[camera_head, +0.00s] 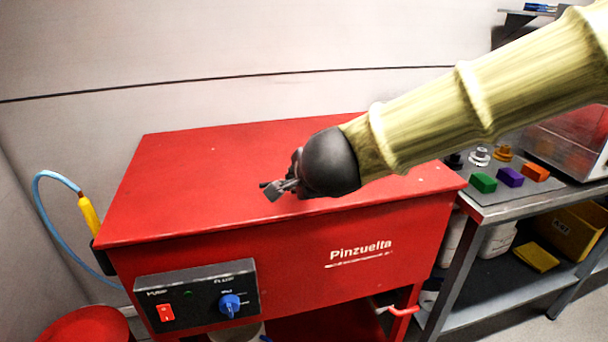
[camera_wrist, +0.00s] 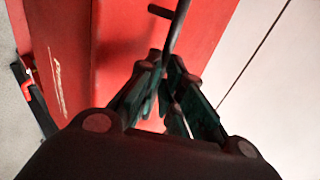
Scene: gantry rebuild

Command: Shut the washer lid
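The red washer (camera_head: 355,225) stands in the middle of the head view. Its flat red lid (camera_head: 190,175) lies down over the top, and I see no clear gap along its front edge. My gripper (camera_head: 274,190) is just above the middle of the lid; I cannot tell whether it touches. In the wrist view my dark green fingers (camera_wrist: 166,68) come together at the tips, with the lid (camera_wrist: 125,35) behind them. A dark bar with a short side peg shows beyond the tips; I cannot tell what it is or whether it is held.
A control box (camera_head: 197,294) with a red switch and blue knob is on the washer's front. A blue hose (camera_head: 50,175) with a yellow handle hangs at left. At right a metal bench (camera_head: 520,205) carries coloured blocks. A wall (camera_head: 230,60) stands close behind.

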